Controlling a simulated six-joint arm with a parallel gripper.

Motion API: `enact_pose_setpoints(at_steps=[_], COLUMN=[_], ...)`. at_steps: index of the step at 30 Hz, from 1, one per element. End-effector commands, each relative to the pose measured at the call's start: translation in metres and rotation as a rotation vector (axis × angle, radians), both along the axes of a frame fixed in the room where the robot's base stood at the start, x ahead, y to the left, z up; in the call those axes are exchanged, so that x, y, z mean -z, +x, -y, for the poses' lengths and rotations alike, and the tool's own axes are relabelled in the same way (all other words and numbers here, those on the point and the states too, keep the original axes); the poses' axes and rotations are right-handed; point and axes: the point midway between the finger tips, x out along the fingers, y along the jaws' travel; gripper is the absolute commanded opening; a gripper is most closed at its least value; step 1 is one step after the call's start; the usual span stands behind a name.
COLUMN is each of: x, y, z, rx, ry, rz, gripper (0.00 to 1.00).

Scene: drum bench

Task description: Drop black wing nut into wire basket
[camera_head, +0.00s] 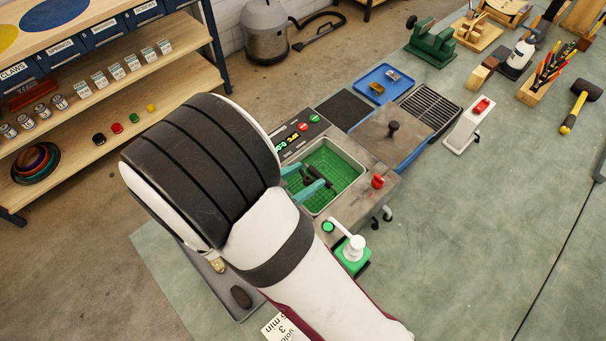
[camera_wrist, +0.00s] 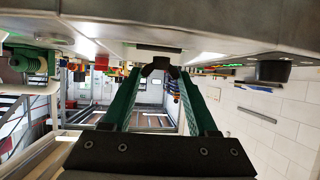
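The wire basket (camera_head: 346,163) is a green mesh lining the rectangular metal tank of a bench unit, in the middle of the head view. My gripper (camera_head: 311,186) has teal fingers and reaches over the basket's left part. Between its fingertips, in the wrist view (camera_wrist: 159,72), is a dark winged piece, the black wing nut (camera_wrist: 158,66). The fingertips touch it from both sides. In the head view, a black shape shows at the fingertips above the green mesh. My arm hides the basket's near left side. The exact height above the mesh is hard to tell.
The unit has a lit display (camera_head: 292,143) behind the tank and a red knob (camera_head: 377,181) at its right. A lid with a black knob (camera_head: 393,128) lies behind right. A blue tray (camera_head: 384,79) holds small parts.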

Motion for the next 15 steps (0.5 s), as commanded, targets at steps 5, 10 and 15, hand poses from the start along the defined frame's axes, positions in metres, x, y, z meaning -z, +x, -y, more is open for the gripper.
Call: enact_pose_setpoints(at_steps=[5, 10, 15], x=[-0.0001, -0.0001, -0.0001], y=[0.0000, 0.0000, 0.0000], z=[0.0000, 0.0000, 0.0000], rx=[0.000, 0.000, 0.000], ry=[0.000, 0.000, 0.000], rz=[0.000, 0.000, 0.000], gripper=[0.90, 0.94, 0.94])
